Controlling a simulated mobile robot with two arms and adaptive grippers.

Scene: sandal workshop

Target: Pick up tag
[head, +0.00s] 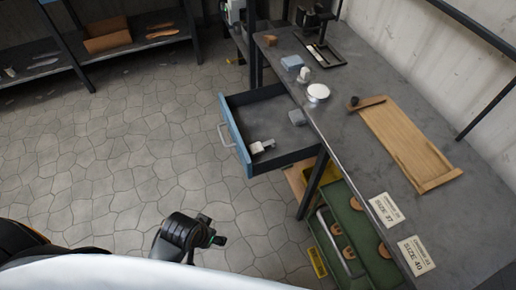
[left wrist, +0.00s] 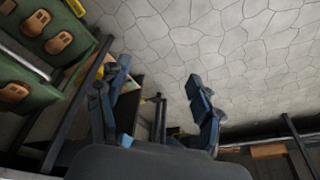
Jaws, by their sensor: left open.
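Two white printed tags lie flat on the grey workbench (head: 345,115) at its near right. One tag (head: 386,209) reads SIZE 37, and the other tag (head: 416,255) reads SIZE 40. My left gripper (head: 212,229) is low over the floor, left of the bench and apart from both tags. In the left wrist view the left gripper (left wrist: 160,92) has its two fingers spread, with nothing between them. Neither tag can be made out in the left wrist view. My right gripper is not in view.
A blue-fronted drawer (head: 235,135) stands open left of the bench, with small grey objects inside. Green trays (head: 352,215) with several tan sandal pieces sit below the bench edge. A wooden board (head: 405,140) lies on the bench. The stone floor (head: 110,150) is clear.

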